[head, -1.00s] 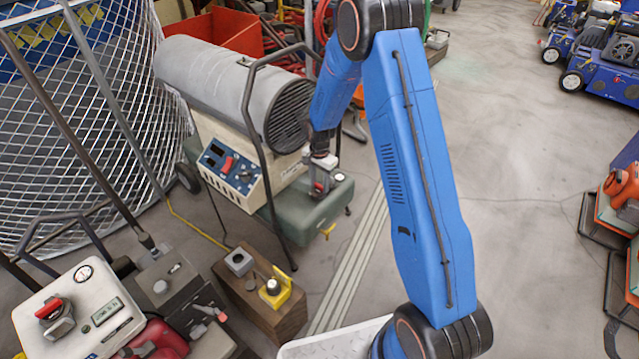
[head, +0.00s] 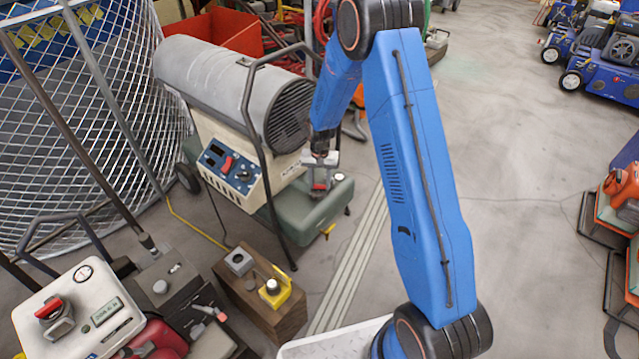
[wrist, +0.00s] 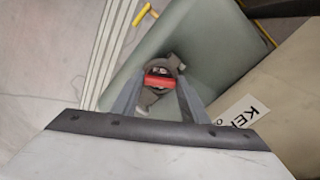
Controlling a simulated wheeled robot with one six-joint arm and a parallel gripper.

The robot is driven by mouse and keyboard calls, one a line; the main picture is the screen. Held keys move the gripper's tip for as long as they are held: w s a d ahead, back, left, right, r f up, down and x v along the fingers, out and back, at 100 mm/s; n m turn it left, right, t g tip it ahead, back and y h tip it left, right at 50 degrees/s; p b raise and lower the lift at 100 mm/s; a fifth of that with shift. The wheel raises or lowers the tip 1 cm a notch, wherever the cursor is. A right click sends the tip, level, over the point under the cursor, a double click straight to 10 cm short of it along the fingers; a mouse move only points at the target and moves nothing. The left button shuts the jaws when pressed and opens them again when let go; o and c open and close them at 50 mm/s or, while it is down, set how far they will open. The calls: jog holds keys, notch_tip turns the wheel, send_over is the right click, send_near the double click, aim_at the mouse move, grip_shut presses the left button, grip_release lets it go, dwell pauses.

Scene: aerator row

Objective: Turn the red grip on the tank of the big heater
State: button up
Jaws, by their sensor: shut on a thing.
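The big heater (head: 235,90) has a grey barrel on a cream body and stands left of my arm in the head view. Its green tank (head: 300,213) lies low below the body. The red grip (wrist: 160,81) sits on a round grey fitting on top of the tank in the wrist view. My gripper (wrist: 160,84) points down at the tank, with one finger on each side of the red grip, shut on it. In the head view my gripper (head: 320,186) is over the tank and largely hides the grip.
A blue control panel (head: 229,169) with a red switch is on the heater's side. The heater's dark tube handle (head: 251,105) stands close left of my arm. A wooden block (head: 262,300) with a yellow fitting is in front. Open floor (head: 510,150) lies to the right.

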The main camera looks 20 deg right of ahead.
jog(key=n, duration=0.5)
jog(key=shift+n, duration=0.3)
jog(key=n, duration=0.5)
jog(key=shift+d+n, duration=0.15)
jog(key=shift+n, duration=0.25)
jog(key=o, duration=1.1)
jog(key=shift+c, duration=0.2)
notch_tip(320, 180, up, 17)
jog(key=shift+r, duration=0.2)
